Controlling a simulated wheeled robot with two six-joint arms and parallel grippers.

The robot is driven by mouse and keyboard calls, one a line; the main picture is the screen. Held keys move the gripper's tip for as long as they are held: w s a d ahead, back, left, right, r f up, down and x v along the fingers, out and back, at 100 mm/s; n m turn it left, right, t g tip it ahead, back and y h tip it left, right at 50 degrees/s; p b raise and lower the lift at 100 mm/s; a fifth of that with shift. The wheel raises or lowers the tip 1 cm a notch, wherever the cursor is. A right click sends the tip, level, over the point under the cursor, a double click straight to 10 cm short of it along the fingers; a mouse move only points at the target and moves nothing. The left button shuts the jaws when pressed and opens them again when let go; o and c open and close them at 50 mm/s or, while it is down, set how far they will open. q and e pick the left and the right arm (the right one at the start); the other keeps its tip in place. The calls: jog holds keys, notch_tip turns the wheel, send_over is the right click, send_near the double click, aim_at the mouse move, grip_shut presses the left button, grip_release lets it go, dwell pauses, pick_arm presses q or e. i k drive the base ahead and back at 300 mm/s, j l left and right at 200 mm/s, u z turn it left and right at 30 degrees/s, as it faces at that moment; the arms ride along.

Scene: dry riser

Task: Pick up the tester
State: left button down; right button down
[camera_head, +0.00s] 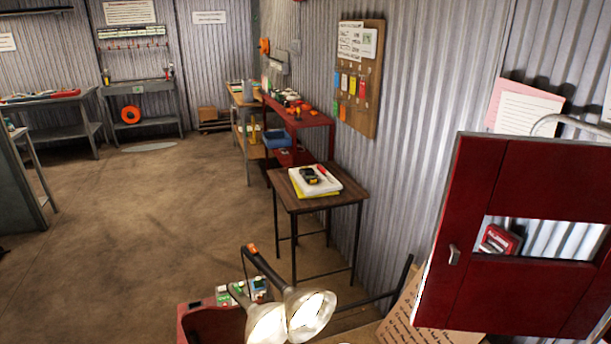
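A small black and yellow handheld device (310,175), which looks like the tester, lies on a white pad or stack of papers (328,186). A red pen-like item (322,171) lies beside it. The stack rests on a small dark wooden table (349,191) with thin black legs, standing against the corrugated wall. Neither of my grippers shows in the head view. Nothing is seen touching the device.
A red cabinet (480,215) with a window stands close on the right. A two-headed work lamp (312,314) and a red box (195,328) are at the bottom. A red workbench (314,119) stands behind the small table. The floor (150,230) left of it is open.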

aim_at(308, 174)
jog(key=j+u, duration=0.25)
jog(key=j, duration=0.15)
jog(key=i+j+u, duration=0.15)
jog(key=j+u, duration=0.15)
jog(key=i+j+u, duration=0.5)
jog(key=i+j, duration=0.15)
jog(key=j, duration=0.2)
jog(key=i+j+u, duration=0.45)
jog(key=i+j, duration=0.15)
jog(key=i, duration=0.15)
jog(key=i+z, duration=0.25)
jog(key=i, duration=0.3)
jog(key=i+z, duration=0.25)
jog(key=i, duration=0.35)
jog(key=i+j+z, duration=0.2)
jog(key=i, duration=0.35)
jog(key=i+z, duration=0.2)
jog(key=i, duration=0.35)
jog(key=i+z, duration=0.2)
jog(key=i, duration=0.35)
jog(key=i+j+z, duration=0.2)
jog(key=i, duration=0.35)
jog(key=i+l+z, duration=0.1)
jog(key=z, duration=0.3)
jog(key=i+z, duration=0.5)
jog(key=z, duration=0.3)
jog(key=i+z, duration=0.2)
jog(key=z, duration=0.25)
